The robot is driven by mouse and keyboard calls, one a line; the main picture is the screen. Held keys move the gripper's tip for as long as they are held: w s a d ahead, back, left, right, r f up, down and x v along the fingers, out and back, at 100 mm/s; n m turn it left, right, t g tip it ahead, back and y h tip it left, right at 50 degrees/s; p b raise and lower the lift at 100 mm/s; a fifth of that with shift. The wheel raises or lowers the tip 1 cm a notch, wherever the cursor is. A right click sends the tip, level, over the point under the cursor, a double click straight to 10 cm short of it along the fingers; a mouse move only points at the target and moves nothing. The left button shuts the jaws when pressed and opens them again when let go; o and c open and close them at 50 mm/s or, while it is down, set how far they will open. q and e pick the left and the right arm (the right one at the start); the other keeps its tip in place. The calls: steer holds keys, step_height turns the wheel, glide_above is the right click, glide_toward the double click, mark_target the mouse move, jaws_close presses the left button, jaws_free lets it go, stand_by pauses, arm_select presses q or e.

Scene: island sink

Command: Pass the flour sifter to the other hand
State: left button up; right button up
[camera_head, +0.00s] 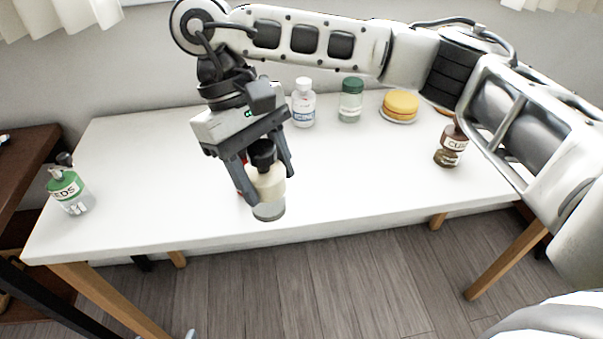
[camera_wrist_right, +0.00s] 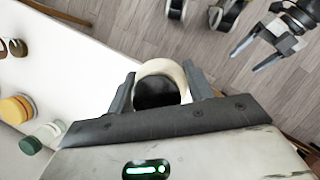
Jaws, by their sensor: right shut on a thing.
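The flour sifter (camera_head: 267,184), a cream body with a black top and a clear lower part, is held upright or nearly so between the fingers of my right gripper (camera_head: 271,189). It shows over the front part of the white table; whether its base touches the tabletop is unclear. In the right wrist view the sifter's pale rim and black top (camera_wrist_right: 158,90) sit between both fingers. My left gripper (camera_wrist_right: 244,62) shows only in that wrist view, at the upper right, with its fingers apart and empty, away from the sifter over the floor.
The white table (camera_head: 150,190) carries a green-labelled bottle (camera_head: 70,192) at left, a white bottle (camera_head: 303,105), a green-lidded jar (camera_head: 350,102), a yellow round item on a plate (camera_head: 401,104) and a brown bottle (camera_head: 451,148). A red thing is mostly hidden behind my right gripper.

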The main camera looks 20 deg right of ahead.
arm_select(q)
steer(key=w+d+r+m+t+h, duration=0.1)
steer(key=d+r+m+t+h, duration=0.25)
steer(key=r, duration=0.65)
steer(key=w+d+r+m+t+h, duration=0.15)
steer(key=d+r+h, duration=0.35)
steer(key=r, duration=0.5)
steer(key=w+d+g+y, duration=0.1)
steer(key=w+d, duration=0.6)
steer(key=w, duration=0.1)
steer(key=shift+w+d+f, duration=0.2)
steer(key=shift+w+d, duration=0.15)
steer(key=shift+w, duration=0.05)
arm_select(e)
steer(key=w+a+f+n+t+h, duration=0.1)
steer(key=w+a+f+n+h, duration=0.1)
steer(key=a+n, duration=0.4)
steer(key=shift+w+a+n+t, duration=0.3)
steer(key=shift+w+a+t, duration=0.1)
steer(key=shift+w+a, duration=0.3)
arm_select(q)
steer(key=c, duration=1.1)
arm_select(e)
steer(key=o, duration=1.1)
